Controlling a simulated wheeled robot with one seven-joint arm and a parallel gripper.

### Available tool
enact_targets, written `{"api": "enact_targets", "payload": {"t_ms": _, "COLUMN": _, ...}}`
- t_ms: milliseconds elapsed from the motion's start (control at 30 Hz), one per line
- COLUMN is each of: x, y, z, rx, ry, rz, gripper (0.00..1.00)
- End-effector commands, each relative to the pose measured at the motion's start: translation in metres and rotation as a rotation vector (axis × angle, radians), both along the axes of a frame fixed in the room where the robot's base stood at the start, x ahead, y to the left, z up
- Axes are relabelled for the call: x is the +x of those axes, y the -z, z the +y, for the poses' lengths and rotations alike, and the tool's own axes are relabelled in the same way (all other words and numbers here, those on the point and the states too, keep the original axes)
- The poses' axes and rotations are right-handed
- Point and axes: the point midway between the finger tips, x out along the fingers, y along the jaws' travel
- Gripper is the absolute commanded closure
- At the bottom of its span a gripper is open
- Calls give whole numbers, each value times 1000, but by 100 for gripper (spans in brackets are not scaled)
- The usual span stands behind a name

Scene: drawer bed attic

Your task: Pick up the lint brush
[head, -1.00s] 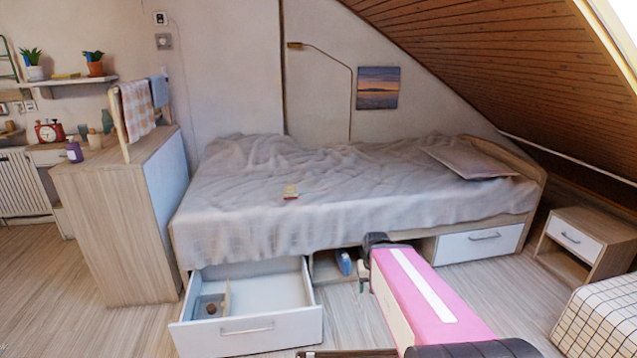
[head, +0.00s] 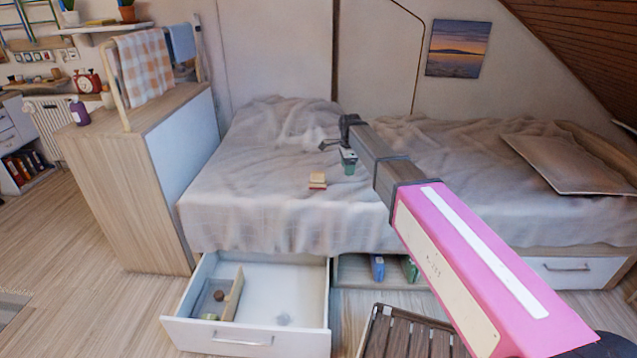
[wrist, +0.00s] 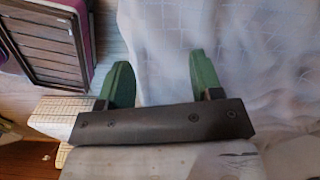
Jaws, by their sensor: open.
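I cannot make out the brush in the wrist view.
An open white drawer (head: 245,338) with a wooden divider juts out below the bed. A slatted dark wooden piece (head: 415,335) stands on the floor beside it. A tall wooden cabinet (head: 120,180) stands left of the bed. A pillow (head: 575,163) lies at the right.

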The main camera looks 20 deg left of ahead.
Motion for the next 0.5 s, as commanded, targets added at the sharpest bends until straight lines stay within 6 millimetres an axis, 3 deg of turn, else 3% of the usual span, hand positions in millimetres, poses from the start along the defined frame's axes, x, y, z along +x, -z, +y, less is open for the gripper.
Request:
{"api": "enact_targets", "payload": {"t_ms": 33, "x": 7, "y": -11, "z": 35, "rx": 1, "ry": 41, "rz": -1, "gripper": 40}}
{"api": "enact_targets", "payload": {"t_ms": 100, "x": 5, "y": -24, "z": 67, "rx": 1, "ry": 104, "rz": -1, "gripper": 40}}
{"api": "enact_targets", "payload": {"t_ms": 200, "x": 2, "y": -36, "z": 100, "rx": 0, "ry": 170, "rz": 0, "gripper": 40}}
{"api": "enact_targets", "payload": {"t_ms": 367, "x": -3, "y": -44, "z": 121, "rx": 0, "ry": 222, "rz": 1, "gripper": 40}}
{"api": "enact_targets", "payload": {"t_ms": 500, "x": -4, "y": -33, "z": 122, "rx": -2, "ry": 228, "rz": 2, "gripper": 40}}
